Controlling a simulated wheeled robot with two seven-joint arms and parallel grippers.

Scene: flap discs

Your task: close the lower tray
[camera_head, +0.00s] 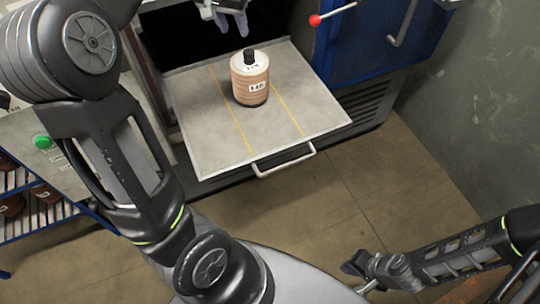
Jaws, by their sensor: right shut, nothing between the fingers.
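The lower tray (195,130) is a flat grey plate with two yellow lines, pulled out of a dark opening. Its pale bar handle (285,163) is on the front edge. A stack of tan flap discs (250,85) with a black knob on top stands upright on the tray. My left gripper (232,22) is at the top edge, behind the stack; its pale fingers look apart, and its upper part is cut off. My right gripper (355,280) is shut and empty, low over the floor, well away from the handle.
A blue panel (370,45) with a red-knobbed lever (315,20) is right of the opening. A green button (43,142) and a blue rack (40,225) with brown items are at the left. A grey-green wall (490,100) is on the right. Floor in front of the tray is clear.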

